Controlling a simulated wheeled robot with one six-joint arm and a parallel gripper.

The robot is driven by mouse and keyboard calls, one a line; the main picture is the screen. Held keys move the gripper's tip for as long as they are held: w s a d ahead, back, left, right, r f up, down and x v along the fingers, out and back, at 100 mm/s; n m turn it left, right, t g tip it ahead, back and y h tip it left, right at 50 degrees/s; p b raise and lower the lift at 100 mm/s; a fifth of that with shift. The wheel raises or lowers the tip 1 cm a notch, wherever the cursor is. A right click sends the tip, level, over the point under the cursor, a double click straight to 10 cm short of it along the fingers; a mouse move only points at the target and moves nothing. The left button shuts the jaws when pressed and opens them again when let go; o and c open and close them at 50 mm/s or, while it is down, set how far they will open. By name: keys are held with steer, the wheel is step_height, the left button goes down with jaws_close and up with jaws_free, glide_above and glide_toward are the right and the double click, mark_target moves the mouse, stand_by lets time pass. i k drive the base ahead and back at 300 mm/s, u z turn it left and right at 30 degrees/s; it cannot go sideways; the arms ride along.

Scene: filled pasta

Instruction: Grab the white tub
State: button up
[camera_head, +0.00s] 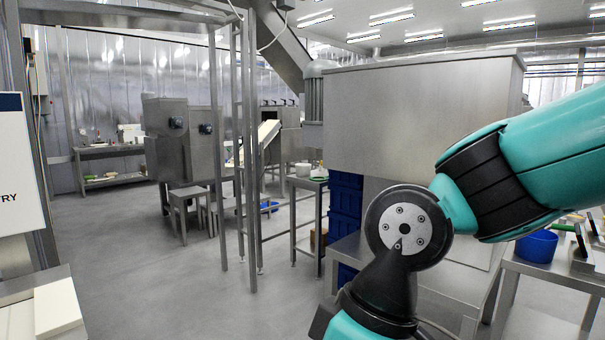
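A small white tub (303,169) stands on a narrow steel table in the middle distance, left of the stacked blue crates. It looks upright, but it is too small to make out its rim or contents. My teal and black arm fills the right side of the view, well in front of the tub. My gripper is outside the picture, so its state does not show.
Steel stand (309,183) under the tub; blue crates (345,200) beside it. A steel frame post (246,150) rises left of it. A blue bucket (535,246) sits on a right-hand table. Open grey floor (180,290) lies ahead left.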

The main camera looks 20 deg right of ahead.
mark_target(301, 169)
steer(key=u, duration=0.05)
steer(key=i, duration=2.95)
steer(key=z, duration=0.35)
steer(key=i, duration=2.15)
steer(key=z, duration=0.4)
steer(key=i, duration=0.75)
steer(key=u, duration=0.05)
